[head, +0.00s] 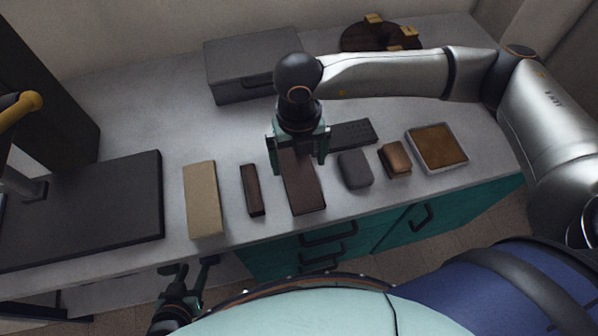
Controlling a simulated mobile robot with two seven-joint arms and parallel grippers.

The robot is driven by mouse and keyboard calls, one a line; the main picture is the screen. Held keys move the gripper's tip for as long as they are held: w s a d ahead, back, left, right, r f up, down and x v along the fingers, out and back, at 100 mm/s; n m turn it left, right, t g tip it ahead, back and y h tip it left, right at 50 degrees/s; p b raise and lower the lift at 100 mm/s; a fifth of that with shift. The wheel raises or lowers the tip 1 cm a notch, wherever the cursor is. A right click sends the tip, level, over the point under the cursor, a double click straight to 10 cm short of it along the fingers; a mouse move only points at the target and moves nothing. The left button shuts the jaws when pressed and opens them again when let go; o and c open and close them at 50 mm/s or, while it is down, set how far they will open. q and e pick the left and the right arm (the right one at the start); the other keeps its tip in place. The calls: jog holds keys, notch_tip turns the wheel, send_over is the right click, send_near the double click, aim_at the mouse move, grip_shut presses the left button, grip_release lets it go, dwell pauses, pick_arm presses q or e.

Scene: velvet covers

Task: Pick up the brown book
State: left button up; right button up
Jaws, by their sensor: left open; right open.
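The brown book (306,193) lies flat on the grey counter, its long side running away from me. My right gripper (298,160) points down over the far part of the book. Its two fingers are spread, one to each side of the book, and hide its far end. I cannot tell whether they touch it. My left gripper (190,268) is open and empty, low in front of the counter's front edge and away from the book.
A narrow dark brown block (252,190) and a tan block (203,198) lie left of the book. A grey rounded block (355,169), a small brown object (395,160) and a tray (437,147) lie right. A keyboard-like dark object (352,134) and a grey case (250,62) are behind.

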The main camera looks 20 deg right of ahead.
aim_at(299, 174)
jog(key=shift+w+d+f+p, duration=0.1)
jog(key=shift+f+p, duration=0.05)
jog(key=shift+f, duration=0.75)
jog(key=shift+w+f+p, duration=0.15)
jog(key=shift+f+p, duration=0.05)
jog(key=shift+f, duration=0.65)
jog(key=shift+w+d+f+p, duration=0.1)
jog(key=shift+f+p, duration=0.05)
jog(key=shift+f, duration=0.75)
jog(key=c, duration=1.2)
jog(key=shift+c, duration=0.2)
jog(key=shift+r, duration=0.15)
